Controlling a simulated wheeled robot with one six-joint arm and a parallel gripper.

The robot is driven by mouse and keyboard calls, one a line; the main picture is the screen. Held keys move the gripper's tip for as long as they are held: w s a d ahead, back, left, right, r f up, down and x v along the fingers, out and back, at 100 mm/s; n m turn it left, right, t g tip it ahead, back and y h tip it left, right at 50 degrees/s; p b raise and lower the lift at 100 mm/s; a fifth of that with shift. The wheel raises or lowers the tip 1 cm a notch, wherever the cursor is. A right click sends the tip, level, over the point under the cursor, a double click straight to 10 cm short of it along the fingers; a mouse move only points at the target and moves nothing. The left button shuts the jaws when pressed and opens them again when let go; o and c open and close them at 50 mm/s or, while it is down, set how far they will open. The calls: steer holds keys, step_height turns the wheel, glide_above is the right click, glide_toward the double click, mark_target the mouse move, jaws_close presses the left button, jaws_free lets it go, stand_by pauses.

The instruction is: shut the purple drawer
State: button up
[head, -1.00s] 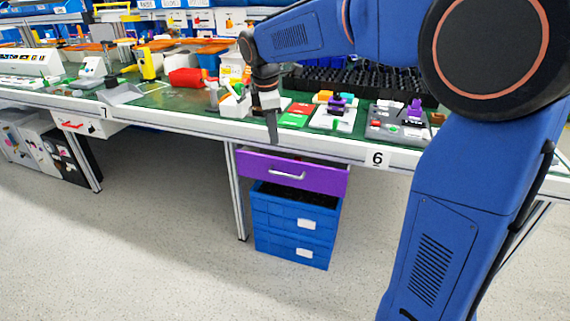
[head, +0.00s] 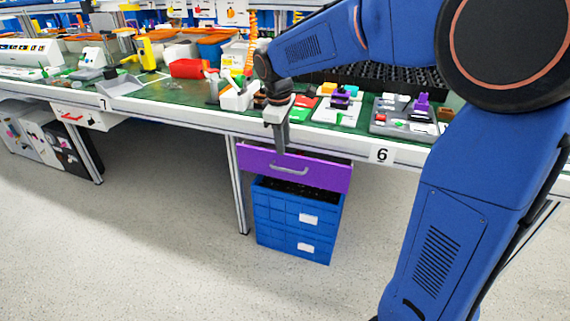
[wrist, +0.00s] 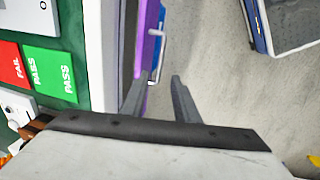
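The purple drawer (head: 325,175) hangs under the bench near the number 6 label, with a silver bar handle (head: 290,169) on its front. A dark gap shows along its top edge, so it stands out a little from under the bench. My gripper (head: 281,151) points down in front of the bench edge, its tips at the height of the drawer's upper edge. In the wrist view my gripper's two fingers (wrist: 162,77) are apart with nothing between them. The drawer (wrist: 149,50) shows beside the left finger; whether they touch I cannot tell.
Blue bins (head: 290,225) stand under the drawer. The bench (head: 210,122) carries several parts, including a grey fixture (head: 400,122) and green and red PASS/FAIL mats. A table leg (head: 238,190) stands left of the drawer. The floor in front is clear.

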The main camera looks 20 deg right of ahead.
mark_target(285, 170)
steer(key=f, duration=0.3)
steer(key=w+f, duration=0.1)
steer(key=f, duration=0.2)
steer(key=d+f, duration=0.1)
steer(key=f, duration=0.2)
steer(key=shift+w+f, duration=0.2)
steer(key=shift+f, duration=0.15)
jaws_close()
